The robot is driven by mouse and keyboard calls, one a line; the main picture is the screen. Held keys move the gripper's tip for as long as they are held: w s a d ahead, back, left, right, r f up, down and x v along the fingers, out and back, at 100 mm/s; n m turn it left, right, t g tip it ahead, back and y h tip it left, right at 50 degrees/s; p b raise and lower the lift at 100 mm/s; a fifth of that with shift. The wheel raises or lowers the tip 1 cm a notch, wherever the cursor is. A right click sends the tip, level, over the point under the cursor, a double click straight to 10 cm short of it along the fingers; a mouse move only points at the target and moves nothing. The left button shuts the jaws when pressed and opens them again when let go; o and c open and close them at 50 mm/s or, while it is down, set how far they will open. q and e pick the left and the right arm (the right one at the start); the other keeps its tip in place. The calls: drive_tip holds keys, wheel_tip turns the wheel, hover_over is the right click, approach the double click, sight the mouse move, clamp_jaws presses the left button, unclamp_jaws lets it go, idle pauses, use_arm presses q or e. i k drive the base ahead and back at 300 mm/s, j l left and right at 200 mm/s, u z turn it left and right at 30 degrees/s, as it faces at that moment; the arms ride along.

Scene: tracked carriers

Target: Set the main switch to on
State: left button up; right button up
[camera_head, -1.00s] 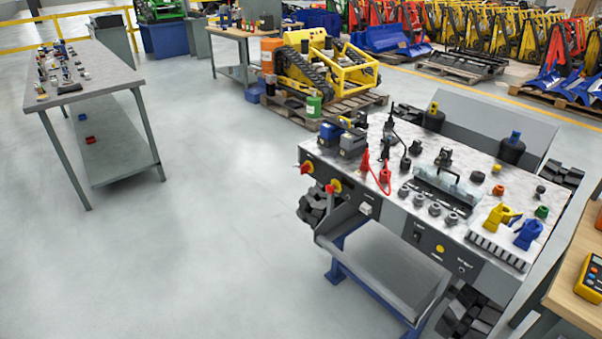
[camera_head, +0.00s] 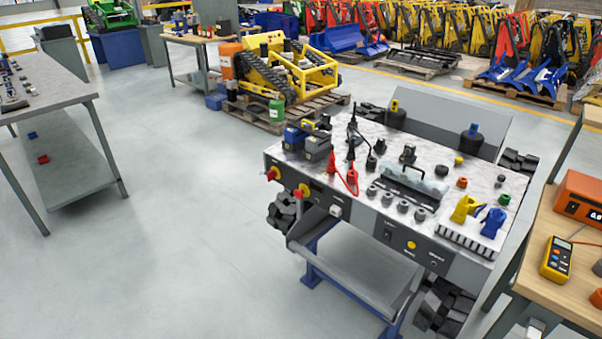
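A tracked carrier with a grey speckled top (camera_head: 345,200) stands at centre right. Further right on the panel are a dark switch (camera_head: 388,233) and a yellow button (camera_head: 411,245). Neither of my grippers is in view.
A grey table (camera_head: 75,92) with small parts stands at the left. A wooden bench (camera_head: 565,285) with a yellow meter (camera_head: 557,258) and an orange instrument (camera_head: 580,200) is close on the carrier's right. A yellow tracked machine (camera_head: 285,72) stands behind on a pallet. The floor (camera_head: 180,220) at left of centre is clear.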

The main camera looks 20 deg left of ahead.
sight(272, 174)
drive_tip(key=i+j+z, duration=0.25)
drive_tip(key=j, duration=0.25)
drive_tip(key=j+z, duration=0.25)
drive_tip(key=j, duration=0.25)
drive_tip(key=j+z, duration=0.2)
drive_tip(key=j, duration=0.3)
drive_tip(key=i+j, duration=0.05)
